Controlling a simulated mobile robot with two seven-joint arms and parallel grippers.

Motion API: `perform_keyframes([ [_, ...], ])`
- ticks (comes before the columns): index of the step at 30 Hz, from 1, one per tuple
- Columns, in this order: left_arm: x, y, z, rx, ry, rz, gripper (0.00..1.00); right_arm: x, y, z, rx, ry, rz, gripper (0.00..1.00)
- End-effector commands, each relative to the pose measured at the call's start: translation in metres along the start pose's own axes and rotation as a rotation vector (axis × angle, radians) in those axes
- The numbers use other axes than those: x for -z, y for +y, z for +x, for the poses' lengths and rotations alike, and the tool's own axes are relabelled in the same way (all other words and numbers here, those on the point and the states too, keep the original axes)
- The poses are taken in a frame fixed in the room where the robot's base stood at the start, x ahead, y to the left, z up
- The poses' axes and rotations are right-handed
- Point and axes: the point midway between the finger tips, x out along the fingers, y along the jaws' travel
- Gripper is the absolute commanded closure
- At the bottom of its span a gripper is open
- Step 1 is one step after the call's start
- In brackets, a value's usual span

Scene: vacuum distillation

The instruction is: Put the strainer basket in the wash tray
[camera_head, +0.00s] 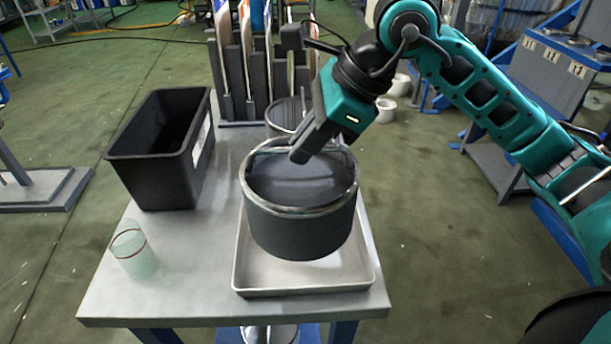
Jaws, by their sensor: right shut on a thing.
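The strainer basket (300,226) is a dark round basket with a shiny metal rim. It hangs over the white wash tray (240,277), and I cannot tell whether its bottom touches the tray. My right gripper (303,153) comes down from above at the basket's far rim and is shut on the basket, its fingertips partly hidden against it. The tray lies near the front right of the grey table (180,280); its middle is hidden behind the basket. My left gripper is not in view.
A black bin (160,165) stands at the table's left. A greenish clear cup (133,252) stands near the front left. Behind the basket are another round container (283,117) and a rack of upright boards (232,75). Open table lies between cup and tray.

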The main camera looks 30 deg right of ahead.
Motion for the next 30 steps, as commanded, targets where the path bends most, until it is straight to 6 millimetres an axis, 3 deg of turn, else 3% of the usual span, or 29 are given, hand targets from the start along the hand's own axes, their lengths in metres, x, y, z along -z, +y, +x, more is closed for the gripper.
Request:
perform_keyframes([
  [13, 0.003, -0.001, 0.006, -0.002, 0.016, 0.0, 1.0, 0.024, 0.006, 0.04, 0.002, -0.002, 0.0, 1.0],
  [26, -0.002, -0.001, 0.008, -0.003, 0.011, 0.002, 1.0, 0.027, 0.007, 0.045, 0.004, -0.004, -0.002, 1.0],
  [27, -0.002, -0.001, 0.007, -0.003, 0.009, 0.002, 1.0, 0.027, 0.007, 0.045, 0.001, -0.001, -0.001, 0.87],
  [30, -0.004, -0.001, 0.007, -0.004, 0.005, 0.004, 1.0, 0.027, 0.007, 0.044, 0.001, -0.001, 0.0, 0.78],
])
